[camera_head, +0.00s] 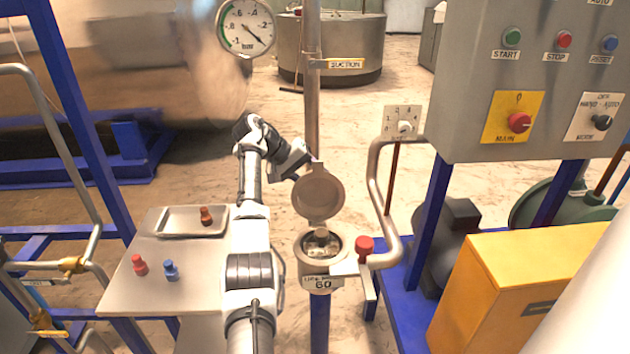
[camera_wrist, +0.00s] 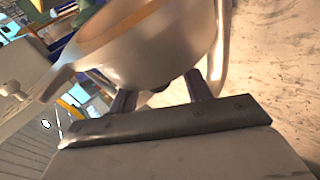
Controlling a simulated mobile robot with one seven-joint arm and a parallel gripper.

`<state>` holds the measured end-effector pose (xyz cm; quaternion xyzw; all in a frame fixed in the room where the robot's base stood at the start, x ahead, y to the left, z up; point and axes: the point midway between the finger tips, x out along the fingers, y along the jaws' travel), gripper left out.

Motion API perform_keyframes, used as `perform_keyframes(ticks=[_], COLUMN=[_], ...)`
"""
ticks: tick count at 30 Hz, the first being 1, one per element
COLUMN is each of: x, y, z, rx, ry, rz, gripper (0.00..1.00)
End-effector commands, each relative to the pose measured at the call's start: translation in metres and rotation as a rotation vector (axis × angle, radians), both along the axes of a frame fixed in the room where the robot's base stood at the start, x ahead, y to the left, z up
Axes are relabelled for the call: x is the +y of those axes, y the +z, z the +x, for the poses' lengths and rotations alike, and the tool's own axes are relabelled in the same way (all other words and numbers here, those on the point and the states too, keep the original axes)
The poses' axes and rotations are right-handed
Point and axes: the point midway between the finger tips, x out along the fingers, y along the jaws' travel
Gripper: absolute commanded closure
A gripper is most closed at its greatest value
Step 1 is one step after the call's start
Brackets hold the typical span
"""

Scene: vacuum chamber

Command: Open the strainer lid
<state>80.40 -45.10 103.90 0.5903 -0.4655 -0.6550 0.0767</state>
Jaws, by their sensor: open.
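My gripper (camera_head: 309,164) is at the upper left edge of the lid, fingers apart. In the wrist view, the two fingertips (camera_wrist: 160,92) are spread beneath a large pale rounded part, probably the lid (camera_wrist: 165,55). Whether they touch it cannot be told.
A red knob (camera_head: 365,246) and a bent pipe (camera_head: 381,190) stand right of the strainer. A vertical pipe (camera_head: 312,90) rises behind the lid. A table with a tray (camera_head: 170,229) and small red and blue fittings is at left. A control cabinet (camera_head: 460,90) stands at right.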

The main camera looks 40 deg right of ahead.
Motion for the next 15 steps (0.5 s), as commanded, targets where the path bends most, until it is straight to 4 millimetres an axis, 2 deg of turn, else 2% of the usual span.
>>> perform_keyframes(ticks=[9, 15], x=[0.049, 0.072], y=[0.049, 0.074], z=[0.022, 0.032], rx=[-0.002, 0.002], ry=[0.004, 0.002], rz=[-0.001, 0.002], gripper=[0.51, 0.51])
